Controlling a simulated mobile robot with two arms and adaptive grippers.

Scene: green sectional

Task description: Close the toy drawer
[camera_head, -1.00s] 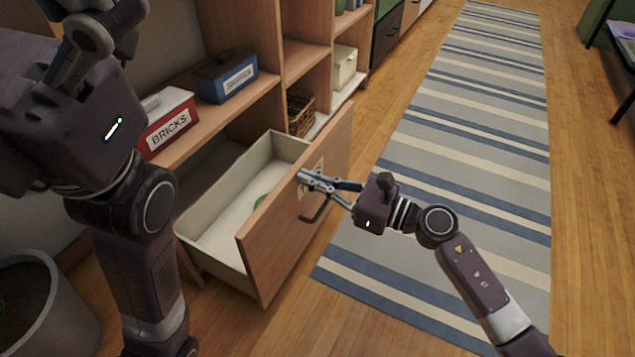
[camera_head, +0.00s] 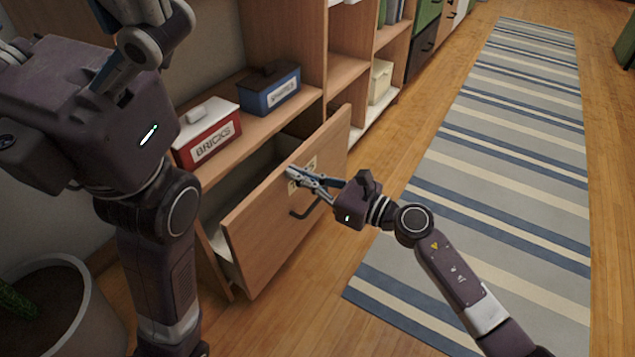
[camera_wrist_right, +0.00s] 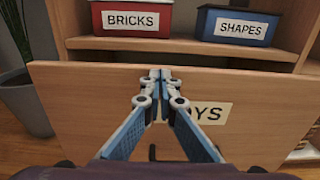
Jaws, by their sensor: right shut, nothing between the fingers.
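The toy drawer (camera_head: 262,232) is a wooden-fronted drawer low in the shelf unit, with a dark handle (camera_head: 305,208) and a label. It stands partly open; a strip of its pale inside shows behind the front. In the right wrist view the drawer front (camera_wrist_right: 85,105) fills the middle, its label ending in "YS". My right gripper (camera_head: 292,173) is shut and empty, its fingertips at the upper part of the drawer front by the label. The tips also show in the right wrist view (camera_wrist_right: 160,75); they look to be touching the front. My left arm is raised at the left; its fingers are not visible.
A red BRICKS box (camera_head: 207,135) and a blue box (camera_head: 270,90), labelled SHAPES in the wrist view, sit on the shelf above the drawer. A planter (camera_head: 75,310) stands at lower left. A striped rug (camera_head: 480,180) covers the floor at right.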

